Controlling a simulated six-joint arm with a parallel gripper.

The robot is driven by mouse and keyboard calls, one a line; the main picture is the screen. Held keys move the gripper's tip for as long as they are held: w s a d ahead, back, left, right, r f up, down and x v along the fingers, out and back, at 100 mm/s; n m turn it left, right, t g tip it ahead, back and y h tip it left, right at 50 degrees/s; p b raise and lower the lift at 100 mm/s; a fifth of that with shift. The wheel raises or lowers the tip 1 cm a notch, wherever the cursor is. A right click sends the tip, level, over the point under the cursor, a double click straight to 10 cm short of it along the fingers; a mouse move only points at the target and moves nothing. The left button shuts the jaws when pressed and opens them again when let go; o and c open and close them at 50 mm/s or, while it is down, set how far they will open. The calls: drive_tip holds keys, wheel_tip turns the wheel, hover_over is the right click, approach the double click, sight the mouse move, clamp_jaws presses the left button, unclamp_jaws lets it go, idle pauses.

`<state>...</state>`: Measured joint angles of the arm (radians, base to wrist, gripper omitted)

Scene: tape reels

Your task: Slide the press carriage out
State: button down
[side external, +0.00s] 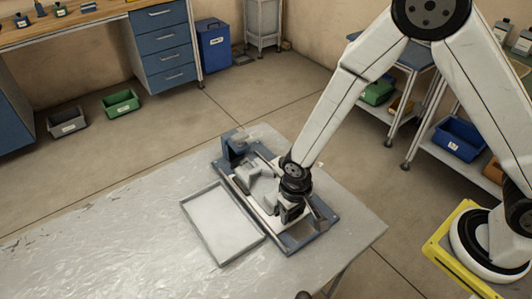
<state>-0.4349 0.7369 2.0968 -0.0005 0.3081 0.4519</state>
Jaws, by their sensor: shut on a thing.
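The press (315,234) is a blue-grey base frame lying on the table, with a blue upright block (233,148) at its far left end. A light grey carriage (262,192) sits on the rails in the middle of the frame. My gripper (290,214) points down over the right part of the press, just right of the carriage's pale block. It is shut on a part of the carriage; the fingertips and the gripped part are mostly hidden by the gripper body.
A shallow grey tray (222,226) lies just left of the press. The plastic-covered table (90,255) is clear further left. The table's right edge is close to the press. Shelves with bins (458,138) stand at the back right.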

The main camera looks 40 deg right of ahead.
sight(301, 230)
drive_tip(key=shift+s, duration=1.7)
drive_tip(key=shift+c, duration=0.4)
unclamp_jaws()
drive_tip(key=shift+r, duration=0.15)
drive_tip(key=shift+r, duration=0.45)
wheel_tip(301, 230, up, 7)
drive_tip(key=shift+f, duration=0.2)
